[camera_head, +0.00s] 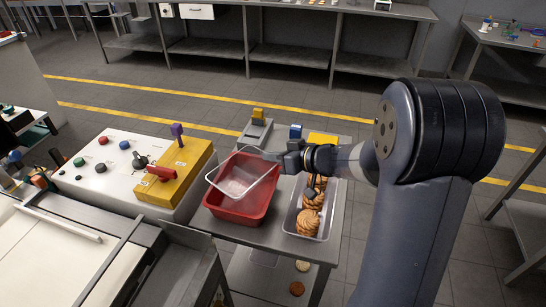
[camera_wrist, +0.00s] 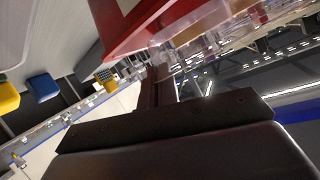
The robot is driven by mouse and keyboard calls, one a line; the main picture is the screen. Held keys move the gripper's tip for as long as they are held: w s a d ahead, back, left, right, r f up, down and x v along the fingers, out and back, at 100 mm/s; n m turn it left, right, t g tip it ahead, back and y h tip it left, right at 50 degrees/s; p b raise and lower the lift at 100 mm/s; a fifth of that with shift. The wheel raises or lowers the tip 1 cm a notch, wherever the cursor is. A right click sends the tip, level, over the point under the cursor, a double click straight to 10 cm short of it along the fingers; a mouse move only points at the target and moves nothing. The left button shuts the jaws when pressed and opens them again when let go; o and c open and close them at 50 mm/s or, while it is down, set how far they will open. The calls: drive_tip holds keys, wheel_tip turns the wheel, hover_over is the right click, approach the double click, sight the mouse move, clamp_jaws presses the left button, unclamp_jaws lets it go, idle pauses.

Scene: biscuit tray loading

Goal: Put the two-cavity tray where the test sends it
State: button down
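A clear plastic tray (camera_head: 232,188) is tilted at the mouth of the red bin (camera_head: 246,217), partly inside its outline. Its cavities are too faint to count. My gripper (camera_head: 272,156) is at the tray's upper right edge and seems shut on it. In the wrist view, clear plastic (camera_wrist: 188,50) lies beyond my gripper's fingers (camera_wrist: 160,80), beside the red bin wall (camera_wrist: 150,28). I cannot tell whether the tray touches the bin.
A pale tray (camera_head: 323,228) of swirled biscuits stands right of the bin, partly behind my arm. A yellow box (camera_head: 180,172) with a red handle and a white button panel (camera_head: 95,168) are to the left.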

drive_tip(key=shift+f, duration=0.25)
drive_tip(key=c, duration=1.7)
unclamp_jaws()
drive_tip(key=shift+r, duration=0.1)
drive_tip(key=v, duration=1.2)
drive_tip(key=shift+r+p, duration=0.2)
drive_tip(key=shift+p, duration=0.1)
